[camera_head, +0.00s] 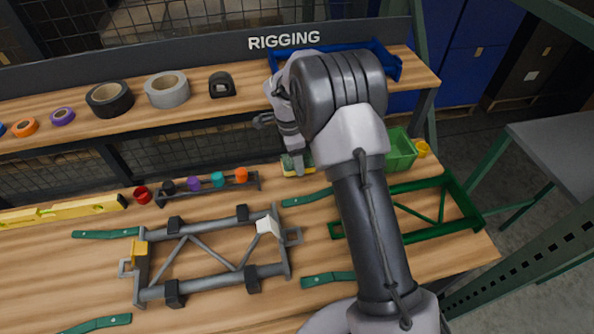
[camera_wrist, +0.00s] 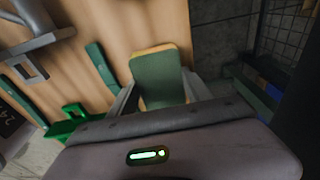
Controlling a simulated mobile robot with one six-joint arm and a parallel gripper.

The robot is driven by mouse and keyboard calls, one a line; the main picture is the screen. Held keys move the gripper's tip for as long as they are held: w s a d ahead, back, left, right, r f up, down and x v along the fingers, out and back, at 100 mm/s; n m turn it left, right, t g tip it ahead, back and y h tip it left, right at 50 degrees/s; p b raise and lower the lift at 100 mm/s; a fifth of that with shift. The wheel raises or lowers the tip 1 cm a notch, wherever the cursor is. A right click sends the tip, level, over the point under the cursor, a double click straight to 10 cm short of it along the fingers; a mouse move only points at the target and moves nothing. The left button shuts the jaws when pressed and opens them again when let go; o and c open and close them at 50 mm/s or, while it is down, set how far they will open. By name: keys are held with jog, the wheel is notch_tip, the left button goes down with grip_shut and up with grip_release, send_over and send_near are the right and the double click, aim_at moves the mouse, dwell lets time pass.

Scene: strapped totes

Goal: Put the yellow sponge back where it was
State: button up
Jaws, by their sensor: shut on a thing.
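The yellow sponge (camera_wrist: 158,76) has a green face and a yellow edge. In the wrist view it sits between the two fingers of my gripper (camera_wrist: 161,98), which is shut on it. In the head view a small part of the sponge (camera_head: 288,170) shows beside my gripper (camera_head: 297,163), near the back of the wooden bench. My wrist hides the rest. I cannot tell whether the sponge touches the bench top or is held just above it.
A green bin (camera_head: 401,151) and a yellow tape roll (camera_head: 422,149) stand right of the gripper. A rack (camera_head: 210,188) with coloured pieces is to the left. A grey frame (camera_head: 210,282) and a green frame (camera_head: 462,200) lie in front. The shelf (camera_head: 140,118) is behind.

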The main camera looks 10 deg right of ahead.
notch_tip(320, 180, down, 4)
jog(key=shift+r+b, duration=0.1)
jog(key=shift+b, duration=0.45)
jog(key=shift+r, duration=0.15)
jog(key=o, duration=1.2)
jog(key=shift+f, duration=0.2)
jog(key=shift+c, duration=0.2)
jog(key=o, duration=0.4)
jog(key=shift+o, duration=0.2)
jog(key=shift+r, duration=0.1)
